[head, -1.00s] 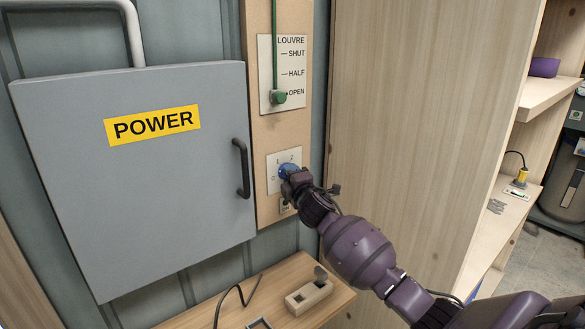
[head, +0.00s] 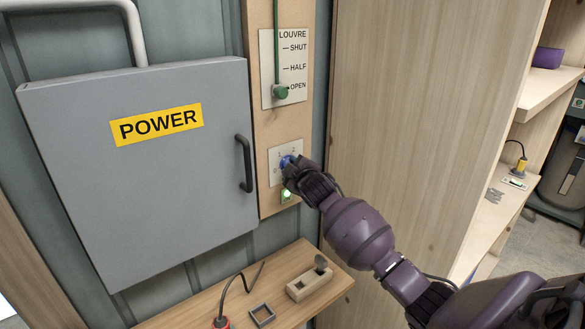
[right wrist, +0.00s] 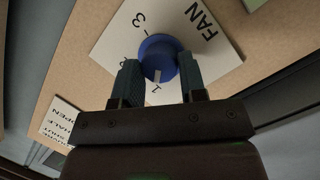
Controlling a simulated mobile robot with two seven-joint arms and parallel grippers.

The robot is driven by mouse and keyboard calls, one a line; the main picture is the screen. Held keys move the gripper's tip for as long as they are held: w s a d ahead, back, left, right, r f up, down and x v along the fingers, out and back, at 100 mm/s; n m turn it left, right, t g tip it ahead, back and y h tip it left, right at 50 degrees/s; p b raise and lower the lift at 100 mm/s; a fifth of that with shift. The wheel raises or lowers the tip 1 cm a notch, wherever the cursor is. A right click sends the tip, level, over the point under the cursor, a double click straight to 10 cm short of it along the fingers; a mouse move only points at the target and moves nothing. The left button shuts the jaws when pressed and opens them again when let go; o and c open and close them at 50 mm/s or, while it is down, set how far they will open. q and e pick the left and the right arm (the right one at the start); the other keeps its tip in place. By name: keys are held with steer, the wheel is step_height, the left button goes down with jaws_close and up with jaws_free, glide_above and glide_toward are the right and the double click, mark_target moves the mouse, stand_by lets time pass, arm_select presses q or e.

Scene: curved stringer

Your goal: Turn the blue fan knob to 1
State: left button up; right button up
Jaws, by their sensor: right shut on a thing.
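The blue fan knob (right wrist: 158,56) sits on a white plate (right wrist: 205,65) marked FAN, with 3 readable and other marks partly hidden. Its white pointer line points down in the right wrist view, toward the mark that looks like 1. My right gripper (right wrist: 160,82) is shut on the knob, one finger on each side. In the head view my right gripper (head: 292,168) covers much of the knob (head: 286,161), and 1 and 2 show on the plate (head: 277,152) above it. My left gripper is not in view.
A green lamp (head: 286,194) is lit below the fan plate. The louvre slider (head: 280,92) stands at OPEN above. A grey POWER cabinet (head: 70,200) is on the left, a wooden shelf unit (head: 420,100) on the right. A wooden bench (head: 210,295) lies below.

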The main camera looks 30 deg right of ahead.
stand_by(0.5)
steer(key=o, duration=0.9)
steer(key=b+v, duration=0.1)
steer(key=v, duration=1)
steer(key=shift+w, duration=0.1)
